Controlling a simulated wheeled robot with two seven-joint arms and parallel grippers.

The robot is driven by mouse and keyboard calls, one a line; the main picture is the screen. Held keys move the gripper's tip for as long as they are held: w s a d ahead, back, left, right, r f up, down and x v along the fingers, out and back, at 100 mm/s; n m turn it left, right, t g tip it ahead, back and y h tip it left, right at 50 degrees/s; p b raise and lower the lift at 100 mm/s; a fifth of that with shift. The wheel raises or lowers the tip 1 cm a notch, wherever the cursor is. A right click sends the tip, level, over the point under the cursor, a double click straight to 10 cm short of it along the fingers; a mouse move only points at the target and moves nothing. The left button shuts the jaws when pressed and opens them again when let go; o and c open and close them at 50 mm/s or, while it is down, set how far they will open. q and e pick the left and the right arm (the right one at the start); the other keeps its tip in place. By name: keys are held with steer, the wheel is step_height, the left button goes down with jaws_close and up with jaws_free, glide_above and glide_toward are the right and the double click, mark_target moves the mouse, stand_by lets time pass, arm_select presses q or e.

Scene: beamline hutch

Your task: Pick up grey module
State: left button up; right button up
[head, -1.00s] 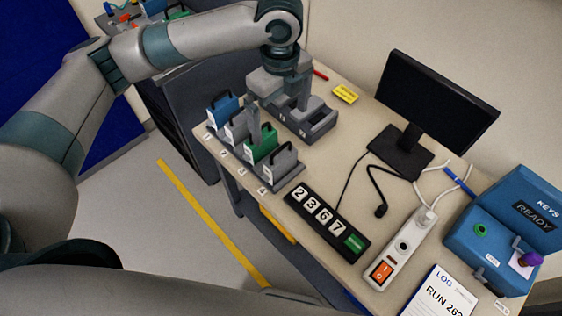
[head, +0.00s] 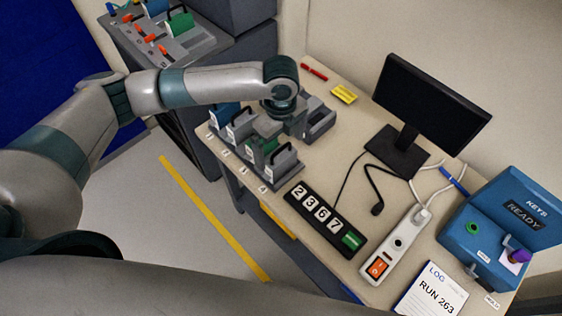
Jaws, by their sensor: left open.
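A rack (head: 266,181) at the table's left edge holds a row of upright modules with black handles. My left gripper (head: 266,138) is open and points down over the middle of the row. It partly hides the green module. I cannot tell whether its fingers touch any module. My right gripper is not in view.
A grey block with a bay (head: 318,120) stands behind the rack. A number panel (head: 325,218), a power strip (head: 396,246), a monitor (head: 432,105) and a blue key box (head: 490,240) stand to the right. A panel with orange switches (head: 160,42) is at the back left.

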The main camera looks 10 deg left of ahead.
mark_target(284, 159)
arm_select(q)
steer(key=shift+w+f+p, duration=0.1)
steer(key=shift+f+p, duration=0.55)
steer(key=shift+p, duration=0.05)
step_height(284, 159, down, 3)
steer(key=shift+w+f+p, duration=0.1)
steer(key=shift+w+p, duration=0.05)
steer(key=shift+p, duration=0.55)
steer(key=shift+f, duration=0.35)
steer(key=c, duration=1.4)
steer(key=shift+o, duration=0.2)
steer(key=shift+r, duration=0.2)
